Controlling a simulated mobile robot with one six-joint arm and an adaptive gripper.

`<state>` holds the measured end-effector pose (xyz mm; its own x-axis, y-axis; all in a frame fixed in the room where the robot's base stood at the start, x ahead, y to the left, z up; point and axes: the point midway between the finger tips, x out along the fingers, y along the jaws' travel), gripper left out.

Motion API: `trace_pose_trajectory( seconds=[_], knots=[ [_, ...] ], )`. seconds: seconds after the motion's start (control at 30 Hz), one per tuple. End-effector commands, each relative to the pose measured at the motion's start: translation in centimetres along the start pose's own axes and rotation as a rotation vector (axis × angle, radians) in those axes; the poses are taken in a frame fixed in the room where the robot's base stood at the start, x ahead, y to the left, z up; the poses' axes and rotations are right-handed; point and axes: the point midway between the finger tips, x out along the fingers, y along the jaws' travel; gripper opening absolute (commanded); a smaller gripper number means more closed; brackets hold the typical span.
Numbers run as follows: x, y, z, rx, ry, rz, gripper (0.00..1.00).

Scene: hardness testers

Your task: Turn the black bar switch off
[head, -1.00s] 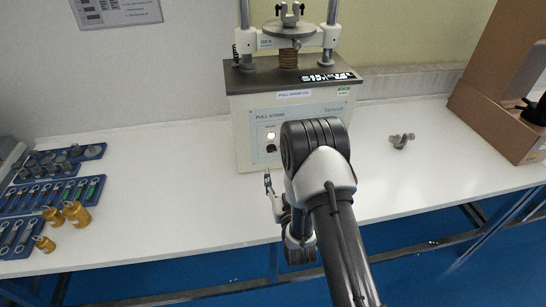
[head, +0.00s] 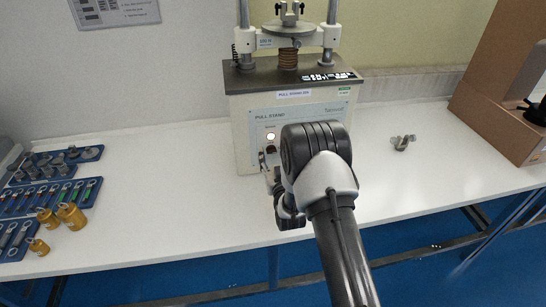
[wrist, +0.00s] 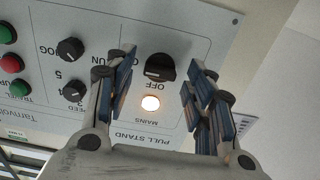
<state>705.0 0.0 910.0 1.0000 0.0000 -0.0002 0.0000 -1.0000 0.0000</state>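The black bar switch (wrist: 160,68) is on the grey panel of the pull stand (head: 240,130). In the wrist view the panel appears upside down, with "OFF" printed just below the switch and another label, partly hidden, to its left. The switch's bar lies roughly level across the picture. A lit round mains lamp (wrist: 150,103) is below it, and shows in the head view too (head: 271,136). My gripper (wrist: 158,78) is open, with one finger either side of the switch and gaps between. In the head view my arm hides most of the gripper (head: 268,160).
Black knobs (wrist: 70,50) and red and green buttons (wrist: 12,63) sit left of the switch in the wrist view. On the white bench (head: 160,200) are blue trays of parts and brass weights (head: 72,215) at left, a small metal clamp (head: 403,142) and a cardboard box (head: 490,110) at right.

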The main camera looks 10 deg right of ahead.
Motion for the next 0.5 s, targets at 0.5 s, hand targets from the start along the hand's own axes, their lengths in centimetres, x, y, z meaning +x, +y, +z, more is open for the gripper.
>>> trace_pose_trajectory(
  seconds=[0.5],
  knots=[
    [-0.03,0.0,0.02,0.0,0.0,0.0,0.13]
  ],
)
